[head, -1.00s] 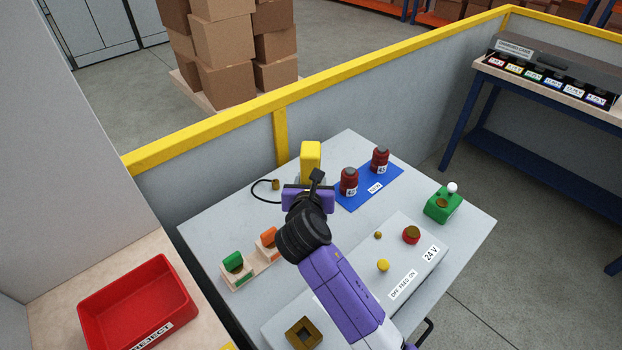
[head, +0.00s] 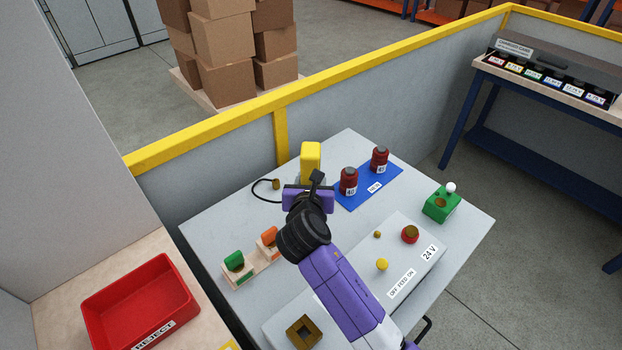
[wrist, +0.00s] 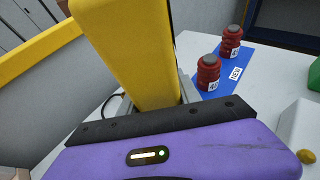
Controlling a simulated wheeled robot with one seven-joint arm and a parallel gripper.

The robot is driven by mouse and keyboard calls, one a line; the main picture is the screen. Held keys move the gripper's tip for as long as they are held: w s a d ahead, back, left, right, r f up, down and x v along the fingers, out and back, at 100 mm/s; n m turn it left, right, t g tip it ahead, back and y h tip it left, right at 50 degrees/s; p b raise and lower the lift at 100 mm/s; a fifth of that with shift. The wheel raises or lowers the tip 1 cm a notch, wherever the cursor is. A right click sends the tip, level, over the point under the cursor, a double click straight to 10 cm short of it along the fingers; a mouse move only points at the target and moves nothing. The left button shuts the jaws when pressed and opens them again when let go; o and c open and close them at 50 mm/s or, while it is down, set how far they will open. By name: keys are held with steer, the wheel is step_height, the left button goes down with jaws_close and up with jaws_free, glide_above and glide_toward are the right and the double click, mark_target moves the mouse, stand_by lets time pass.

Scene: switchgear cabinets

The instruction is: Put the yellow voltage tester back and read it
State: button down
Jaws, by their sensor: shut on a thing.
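The yellow voltage tester (head: 311,160) stands upright at the back of the grey table, behind my gripper. My gripper (head: 311,184) is shut on it. In the wrist view the tester (wrist: 128,50) rises tall just beyond the purple gripper body. Its lower part and the fingertips are hidden behind that body. Part of a grey holder (wrist: 186,90) shows at its base; I cannot tell whether the tester is fully seated. No display or reading is visible on the faces in view. A black cable loop (head: 262,188) lies to its left.
Two red insulators (head: 348,182) stand on a blue mat (head: 355,203) close right of the tester. A green block with a white knob (head: 441,205), a 24 V panel (head: 425,242), and green and orange pieces (head: 235,262) share the table. A red reject bin (head: 140,305) is at left.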

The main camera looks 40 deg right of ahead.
steer(key=shift+f+b, duration=0.75)
steer(key=shift+f, duration=1.4)
steer(key=c, duration=0.8)
jaws_free()
steer(key=shift+o, duration=0.2)
steer(key=v, duration=0.7)
steer(key=shift+s+a+b, duration=0.25)
steer(key=shift+b, duration=0.15)
steer(key=shift+r, duration=0.15)
